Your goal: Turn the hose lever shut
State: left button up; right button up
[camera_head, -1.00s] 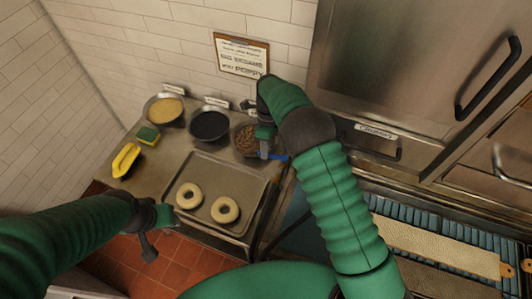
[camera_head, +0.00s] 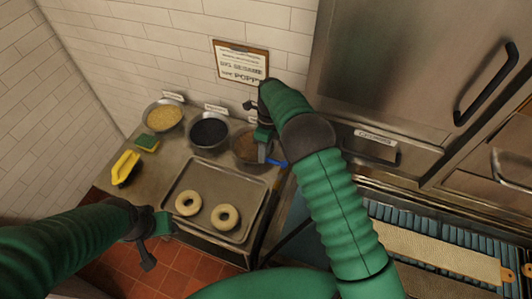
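A small blue lever (camera_head: 278,162), which looks like the hose lever, shows at the right side of the rightmost bowl. The hose itself I cannot make out clearly. My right gripper (camera_head: 264,145) points down beside the lever's left end, over that bowl. Whether it touches the lever I cannot tell, and its fingers are too small and partly hidden to read. My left gripper (camera_head: 156,240) hangs over the floor in front of the counter's left part, well away from the lever. I see nothing held in it, but its finger opening is unclear.
A tray (camera_head: 181,178) with two bagels (camera_head: 226,216) lies on the counter. Bowls of yellow (camera_head: 163,117), black (camera_head: 209,130) and brown (camera_head: 247,146) toppings stand behind it. Steel cabinets (camera_head: 410,60) stand right.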

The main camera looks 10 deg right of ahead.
jog(key=shift+f, duration=0.15)
jog(key=shift+s, duration=0.1)
jog(key=w+r, duration=0.1)
jog(key=r, duration=0.4)
jog(key=w+d+r+b, duration=0.1)
jog(key=r, duration=0.5)
jog(key=w+r, duration=0.1)
jog(key=r, duration=0.4)
jog(key=shift+d+r+b, duration=0.2)
jog(key=shift+d+b, duration=0.15)
